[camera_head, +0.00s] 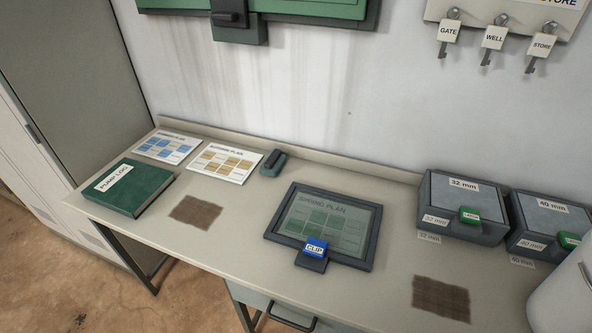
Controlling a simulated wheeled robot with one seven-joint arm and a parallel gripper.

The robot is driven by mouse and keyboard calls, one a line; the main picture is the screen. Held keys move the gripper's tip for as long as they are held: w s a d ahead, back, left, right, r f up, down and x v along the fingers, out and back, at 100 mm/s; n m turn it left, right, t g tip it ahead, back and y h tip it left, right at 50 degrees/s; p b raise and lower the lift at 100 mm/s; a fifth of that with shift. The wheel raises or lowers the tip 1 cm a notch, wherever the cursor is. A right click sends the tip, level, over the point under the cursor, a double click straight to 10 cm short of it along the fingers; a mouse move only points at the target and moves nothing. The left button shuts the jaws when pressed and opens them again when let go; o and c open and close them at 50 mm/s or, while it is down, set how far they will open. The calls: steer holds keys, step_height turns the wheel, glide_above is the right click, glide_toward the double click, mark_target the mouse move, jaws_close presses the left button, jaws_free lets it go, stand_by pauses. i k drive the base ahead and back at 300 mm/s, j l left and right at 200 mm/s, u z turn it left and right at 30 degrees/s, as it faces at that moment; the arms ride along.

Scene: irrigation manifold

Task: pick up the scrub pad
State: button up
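No label marks a scrub pad. The small dark block with a green part (273,163) at the back of the bench, right of the papers, may be the scrub pad; it is too small to be sure. Two flat brown, rough-edged patches lie on the bench top: one brown patch (196,212) in front of the papers, another brown patch (441,299) at the front right. I cannot tell whether they are stains or thin pads.
On the bench (225,245) are a green pump log book (128,188), two plan sheets (224,162), a framed spring plan (328,224) with a blue clip, and two grey boxes (463,205). Tagged keys (493,40) hang above.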

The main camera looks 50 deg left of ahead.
mark_target(272, 165)
steer(key=u, duration=1.5)
